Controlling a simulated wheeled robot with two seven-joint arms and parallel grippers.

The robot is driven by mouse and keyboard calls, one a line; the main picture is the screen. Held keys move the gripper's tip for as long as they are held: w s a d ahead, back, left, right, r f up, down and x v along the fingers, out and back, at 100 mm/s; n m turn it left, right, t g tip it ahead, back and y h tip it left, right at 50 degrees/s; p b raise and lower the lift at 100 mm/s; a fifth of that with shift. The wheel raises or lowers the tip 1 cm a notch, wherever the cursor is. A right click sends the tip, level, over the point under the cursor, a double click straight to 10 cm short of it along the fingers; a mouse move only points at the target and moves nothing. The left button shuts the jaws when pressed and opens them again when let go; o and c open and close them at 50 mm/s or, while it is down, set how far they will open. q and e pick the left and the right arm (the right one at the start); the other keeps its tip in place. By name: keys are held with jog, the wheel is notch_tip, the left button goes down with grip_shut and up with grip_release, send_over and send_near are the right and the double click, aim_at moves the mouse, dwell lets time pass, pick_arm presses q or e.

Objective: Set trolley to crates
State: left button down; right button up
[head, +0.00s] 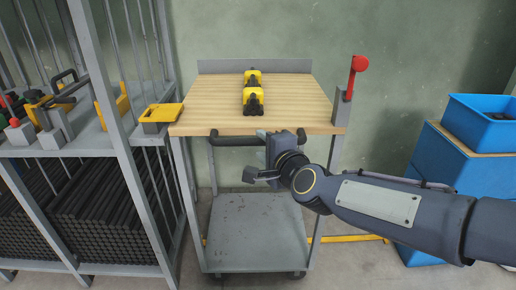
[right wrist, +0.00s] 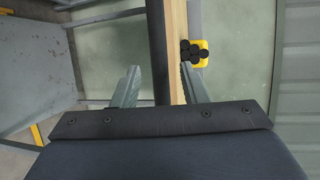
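The trolley has a wooden top (head: 205,112), a grey lower shelf (head: 255,225) and a black handle bar (head: 232,141) along its near edge. A red-knobbed lever (head: 358,68) stands upright at its right corner. My right gripper (head: 264,157) is at the handle's right part. In the right wrist view its fingers (right wrist: 160,90) are open, with the handle bar (right wrist: 158,48) between them and a gap visible on the left. Blue crates (head: 483,122) stand at the far right, partly cut off by the picture edge. My left gripper is not in view.
A grey barred rack (head: 100,150) with black rods and tools stands close at the left. Yellow floor tape (head: 352,238) runs behind the trolley. Floor between trolley and crates looks clear.

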aim_at(260, 143)
jog(key=shift+b+x, duration=0.3)
jog(key=shift+x, duration=1.45)
jog(key=shift+c, duration=0.2)
grip_shut()
